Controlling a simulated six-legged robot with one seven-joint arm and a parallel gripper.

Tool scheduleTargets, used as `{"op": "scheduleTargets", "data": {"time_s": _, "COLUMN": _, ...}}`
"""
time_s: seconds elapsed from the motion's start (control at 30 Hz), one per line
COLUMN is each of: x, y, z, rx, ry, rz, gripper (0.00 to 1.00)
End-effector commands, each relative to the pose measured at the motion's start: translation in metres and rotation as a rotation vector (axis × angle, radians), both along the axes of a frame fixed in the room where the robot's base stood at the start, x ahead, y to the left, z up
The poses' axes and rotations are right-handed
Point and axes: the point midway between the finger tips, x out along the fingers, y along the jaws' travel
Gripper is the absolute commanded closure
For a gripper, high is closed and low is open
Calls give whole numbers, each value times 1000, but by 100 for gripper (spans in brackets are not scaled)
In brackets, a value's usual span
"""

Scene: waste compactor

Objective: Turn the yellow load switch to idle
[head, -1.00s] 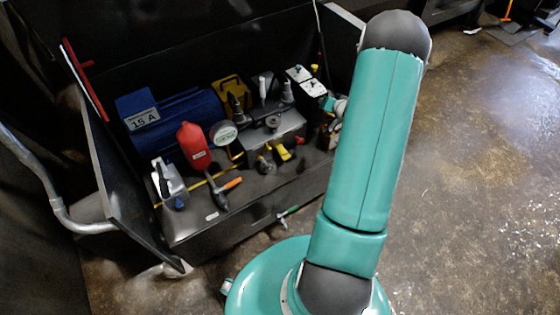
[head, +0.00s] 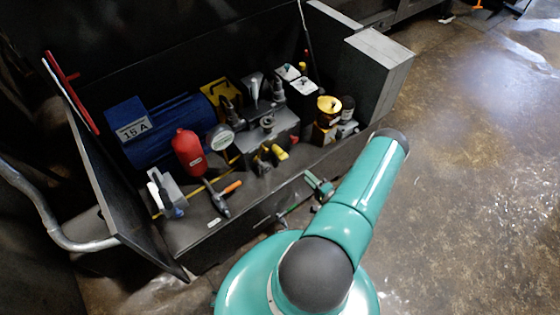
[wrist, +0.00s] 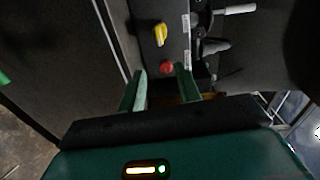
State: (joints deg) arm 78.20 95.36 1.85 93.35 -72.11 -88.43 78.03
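The yellow load switch (wrist: 160,34) shows in the wrist view as a small knob on a dark panel (wrist: 146,12). A red button (wrist: 166,67) sits on the same panel, nearer my gripper. My gripper (wrist: 161,78) is open, with one finger on each side below the switch; the red button shows near the gap between the fingertips. Nothing is held. The switch appears beyond the fingertips and apart from them. In the head view my arm reaches right of the bench, and a teal part by its front edge (head: 318,184) may be my gripper. I cannot pick out the switch there.
In the head view a bench (head: 190,232) holds a blue cylinder (head: 180,118), a red bottle (head: 188,152), a hammer (head: 219,203) and several fittings. A grey block (head: 378,75) stands at its right end. An open side panel (head: 110,190) bounds the left. The floor at right is clear.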

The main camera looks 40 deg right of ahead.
Motion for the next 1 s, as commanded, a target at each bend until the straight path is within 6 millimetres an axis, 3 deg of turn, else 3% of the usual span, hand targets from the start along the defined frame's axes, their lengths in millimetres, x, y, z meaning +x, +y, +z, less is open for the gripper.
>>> {"op": "scheduleTargets", "data": {"time_s": 0.13, "x": -12, "y": 10, "z": -8, "rx": 48, "ry": -47, "rz": -13, "gripper": 66}}
{"op": "scheduleTargets", "data": {"time_s": 0.27, "x": -7, "y": 8, "z": -8, "rx": 50, "ry": -52, "rz": -13, "gripper": 66}}
{"op": "scheduleTargets", "data": {"time_s": 0.47, "x": 24, "y": 5, "z": -7, "rx": 49, "ry": -52, "rz": -11, "gripper": 66}}
{"op": "scheduleTargets", "data": {"time_s": 0.8, "x": 93, "y": -1, "z": -8, "rx": 49, "ry": -50, "rz": -9, "gripper": 66}}
{"op": "scheduleTargets", "data": {"time_s": 1.0, "x": 120, "y": -3, "z": -8, "rx": 49, "ry": -50, "rz": -10, "gripper": 66}}
